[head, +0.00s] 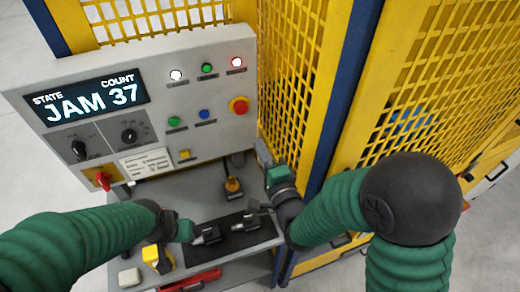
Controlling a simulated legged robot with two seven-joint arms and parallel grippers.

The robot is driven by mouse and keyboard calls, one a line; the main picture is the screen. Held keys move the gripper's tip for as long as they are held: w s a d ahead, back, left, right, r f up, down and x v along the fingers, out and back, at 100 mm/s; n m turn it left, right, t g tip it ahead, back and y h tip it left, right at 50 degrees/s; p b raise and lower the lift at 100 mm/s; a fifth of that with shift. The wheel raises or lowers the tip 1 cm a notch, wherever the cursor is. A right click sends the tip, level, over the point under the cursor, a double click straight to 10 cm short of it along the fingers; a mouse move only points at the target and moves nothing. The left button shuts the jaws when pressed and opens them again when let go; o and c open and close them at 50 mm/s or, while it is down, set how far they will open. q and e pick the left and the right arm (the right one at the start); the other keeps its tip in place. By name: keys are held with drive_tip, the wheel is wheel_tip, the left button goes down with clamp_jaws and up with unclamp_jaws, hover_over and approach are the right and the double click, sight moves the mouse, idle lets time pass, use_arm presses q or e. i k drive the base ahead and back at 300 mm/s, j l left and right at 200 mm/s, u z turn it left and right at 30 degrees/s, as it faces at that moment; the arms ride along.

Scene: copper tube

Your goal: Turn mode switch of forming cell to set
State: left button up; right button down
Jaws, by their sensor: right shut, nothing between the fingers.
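The forming cell's grey control panel (215,95) faces me, with a display (85,97) reading STATE JAM, COUNT 37. Below the display are two black rotary knobs, a left knob (79,149) and a right knob (129,135). Their labels are too small to read, so I cannot tell which is the mode switch or its setting. My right gripper (263,152) is shut and empty by the panel's lower right edge, apart from both knobs. My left gripper (186,231) is low over the shelf in front of the panel; its fingers are not clear.
The panel has a red emergency stop (239,105), several lamps and buttons, and a red-and-yellow rotary handle (102,179). Dark tools lie on a black mat (262,232) on the shelf. A yellow item (158,258) stands front left. Yellow mesh fencing (430,90) closes the right side.

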sight(78, 147)
drive_tip(key=u, duration=1.4)
drive_tip(key=i+j+u, duration=0.1)
drive_tip(key=j+u, duration=0.25)
